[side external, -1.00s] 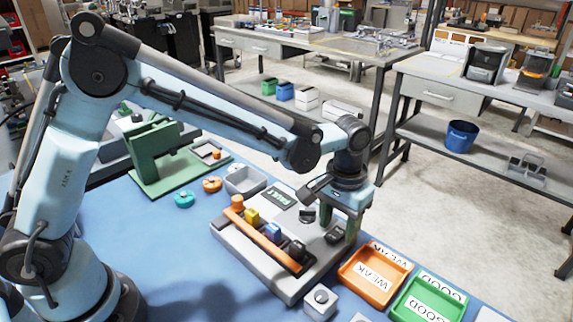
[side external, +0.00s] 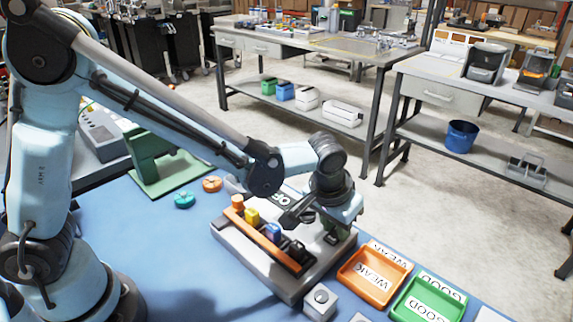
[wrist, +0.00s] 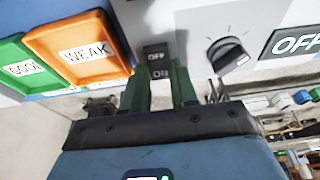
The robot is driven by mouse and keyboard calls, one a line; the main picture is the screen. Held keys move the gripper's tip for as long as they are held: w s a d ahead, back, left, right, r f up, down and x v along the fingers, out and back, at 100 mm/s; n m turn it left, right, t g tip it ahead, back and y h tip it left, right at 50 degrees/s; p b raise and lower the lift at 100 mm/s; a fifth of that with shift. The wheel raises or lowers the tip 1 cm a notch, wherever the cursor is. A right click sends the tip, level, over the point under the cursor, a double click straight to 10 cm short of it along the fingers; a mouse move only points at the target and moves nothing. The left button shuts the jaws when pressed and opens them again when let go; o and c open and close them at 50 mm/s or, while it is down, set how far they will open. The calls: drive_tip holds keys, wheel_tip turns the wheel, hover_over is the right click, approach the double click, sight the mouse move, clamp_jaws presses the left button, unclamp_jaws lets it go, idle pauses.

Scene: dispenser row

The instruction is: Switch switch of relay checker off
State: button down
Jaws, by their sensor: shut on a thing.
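The relay checker (side external: 232,243) is a light grey box with a row of coloured relays along an orange rail. My gripper (wrist: 160,90) is low over the box's right end and closed at the switch, with a finger on each side; exact contact is hard to see. The gripper also shows in the side view (side external: 333,235), where my wrist largely hides the switch. The dark display (wrist: 298,42) reads OFF in the wrist view.
A round black knob (wrist: 228,55) sits between the switch and the display. An orange WEAK tray (side external: 375,276) and a green GOOD tray (side external: 428,302) lie right of the checker. A small grey button box (side external: 320,301) stands in front. Open blue tabletop lies to the left.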

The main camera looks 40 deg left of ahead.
drive_tip(key=c, duration=0.9)
unclamp_jaws()
drive_tip(key=v, duration=1.2)
drive_tip(key=s+a+t, duration=0.1)
drive_tip(key=s+a, duration=0.1)
drive_tip(key=a, duration=0.3)
drive_tip(key=s+a+f+t, duration=0.1)
drive_tip(key=s+a, duration=0.2)
drive_tip(key=a, duration=0.3)
drive_tip(key=s+a+f+t, duration=0.1)
drive_tip(key=s+a, duration=0.2)
drive_tip(key=a, duration=0.3)
drive_tip(key=shift+s+a+t, duration=0.2)
drive_tip(key=shift+a+t, duration=0.05)
drive_tip(key=shift+t, duration=0.15)
